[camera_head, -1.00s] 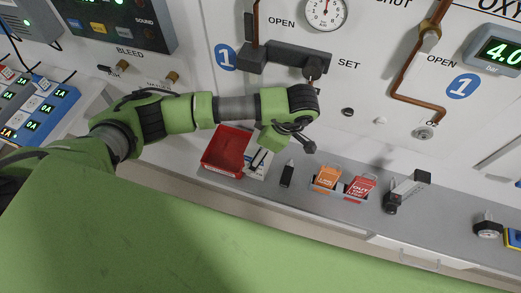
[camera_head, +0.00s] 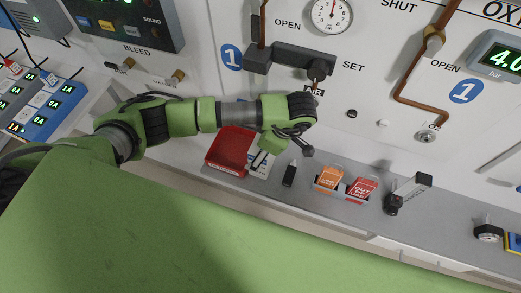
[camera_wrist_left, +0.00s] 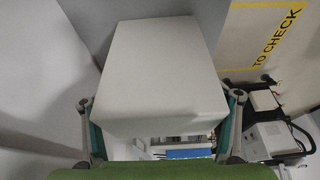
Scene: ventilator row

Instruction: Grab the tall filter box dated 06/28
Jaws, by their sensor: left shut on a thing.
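In the left wrist view a plain pale box (camera_wrist_left: 160,75) fills the space between the fingers of my left gripper (camera_wrist_left: 160,105). The gripper is shut on it, one finger at each side. No date or print shows on the faces in view, so I cannot tell which box it is. In the head view my left gripper (camera_head: 284,150) is over the counter, just right of a red tray. The arm hides much of that spot, and I cannot make out the held box clearly there. My right gripper is not in view.
The red tray (camera_head: 230,149), a black upright item (camera_head: 290,173), a holder with orange (camera_head: 329,178) and red tags (camera_head: 361,188), and a black-and-grey device (camera_head: 408,193) line the counter. The panel with its gauge (camera_head: 332,14) and copper pipes rises behind. A yellow "TO CHECK" marking (camera_wrist_left: 278,45) shows.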

